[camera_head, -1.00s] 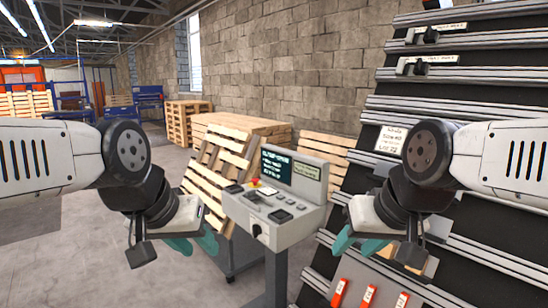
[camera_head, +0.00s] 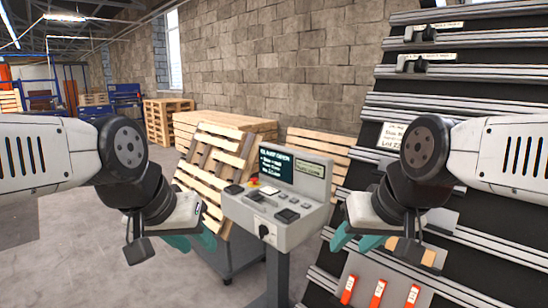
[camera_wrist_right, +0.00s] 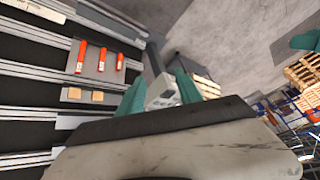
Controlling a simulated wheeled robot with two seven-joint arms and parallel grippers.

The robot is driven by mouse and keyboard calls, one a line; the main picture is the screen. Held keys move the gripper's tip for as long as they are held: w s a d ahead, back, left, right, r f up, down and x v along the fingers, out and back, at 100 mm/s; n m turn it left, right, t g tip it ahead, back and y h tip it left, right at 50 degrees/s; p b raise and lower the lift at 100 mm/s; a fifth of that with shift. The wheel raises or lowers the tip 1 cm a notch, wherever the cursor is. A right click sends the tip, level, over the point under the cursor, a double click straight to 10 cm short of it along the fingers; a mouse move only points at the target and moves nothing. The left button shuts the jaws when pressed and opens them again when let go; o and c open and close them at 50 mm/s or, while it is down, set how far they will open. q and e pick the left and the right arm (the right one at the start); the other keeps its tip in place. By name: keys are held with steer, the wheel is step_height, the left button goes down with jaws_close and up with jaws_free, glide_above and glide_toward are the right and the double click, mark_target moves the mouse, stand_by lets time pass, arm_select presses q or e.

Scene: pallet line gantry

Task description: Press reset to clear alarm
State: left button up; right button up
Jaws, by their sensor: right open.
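A grey control console (camera_head: 290,231) stands on a post between my two arms in the head view. It has a dark screen (camera_head: 275,166) with white text, a red knob on a yellow base (camera_head: 253,183), and several buttons and dark switches (camera_head: 287,214) on its sloped top. I cannot tell which is the reset. My left gripper (camera_head: 192,241) is open and empty, left of the console. My right gripper (camera_head: 355,240) is open and empty, right of the console. Neither touches it. In the right wrist view the console (camera_wrist_right: 162,92) shows between the teal fingers.
A wooden pallet (camera_head: 208,165) leans behind the console, with stacked pallets (camera_head: 165,120) further back. Grey floor (camera_head: 90,265) is clear at the left.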

jaws_close()
stand_by(1.7)
